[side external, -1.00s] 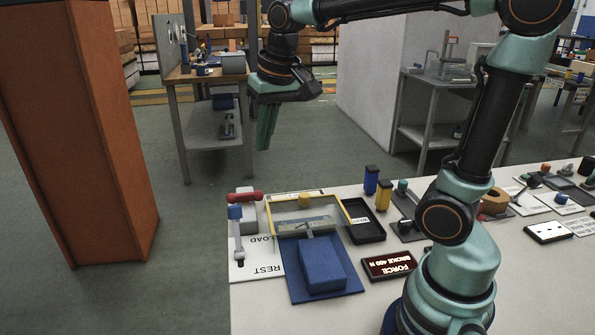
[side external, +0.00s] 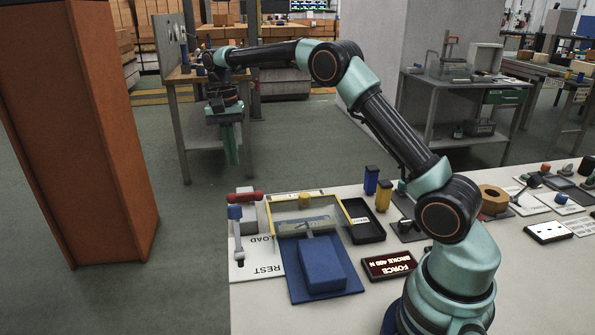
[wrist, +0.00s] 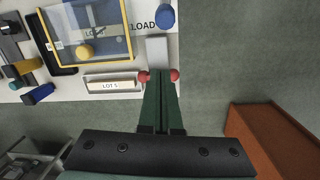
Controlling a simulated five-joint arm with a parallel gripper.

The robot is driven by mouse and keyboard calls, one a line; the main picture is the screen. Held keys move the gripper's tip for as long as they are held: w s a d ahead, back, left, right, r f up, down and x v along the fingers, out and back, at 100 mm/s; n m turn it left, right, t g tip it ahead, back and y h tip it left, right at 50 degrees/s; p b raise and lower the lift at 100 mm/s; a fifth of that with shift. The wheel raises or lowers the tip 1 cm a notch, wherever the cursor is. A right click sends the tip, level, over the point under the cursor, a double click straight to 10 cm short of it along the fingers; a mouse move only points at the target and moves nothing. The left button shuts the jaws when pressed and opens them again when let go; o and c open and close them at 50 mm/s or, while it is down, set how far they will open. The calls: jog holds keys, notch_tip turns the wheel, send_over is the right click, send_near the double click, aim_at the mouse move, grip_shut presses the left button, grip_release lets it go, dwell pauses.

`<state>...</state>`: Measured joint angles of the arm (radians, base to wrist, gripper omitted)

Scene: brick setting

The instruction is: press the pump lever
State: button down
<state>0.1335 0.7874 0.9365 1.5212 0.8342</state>
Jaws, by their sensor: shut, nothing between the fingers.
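A grey block with a red bar (side external: 245,197) across it stands at the table's left edge; it looks like the pump lever. In the wrist view the grey block (wrist: 157,52) shows ahead of my fingertips, and a red end (wrist: 174,75) shows on each side of them. The fingers hide the middle of the bar. Beside it is a light arm with a blue knob (side external: 236,212), near the words LOAD and REST. My gripper (side external: 232,163) is shut and empty, pointing down above the red bar with a visible gap. It also shows in the wrist view (wrist: 160,77).
A yellow-framed clear cover (side external: 307,213), a blue block (side external: 321,264) on a blue plate and a black tray (side external: 364,222) are right of the lever. A lit FORCE display (side external: 388,266) is nearer my base. Open floor and an orange-brown column (side external: 85,130) lie beyond the left edge.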

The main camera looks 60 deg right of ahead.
jog(key=shift+w+d+f+m, duration=0.15)
jog(key=shift+w+f+m, duration=0.05)
jog(key=shift+f, duration=0.3)
jog(key=shift+w+d+f+m, duration=0.15)
jog(key=shift+f+m, duration=0.05)
jog(key=shift+f, duration=0.25)
jog(key=shift+f, duration=0.1)
send_over(237, 229)
jog(key=w+d, duration=0.4)
notch_tip(237, 229, down, 8)
jog(key=shift+s, duration=0.2)
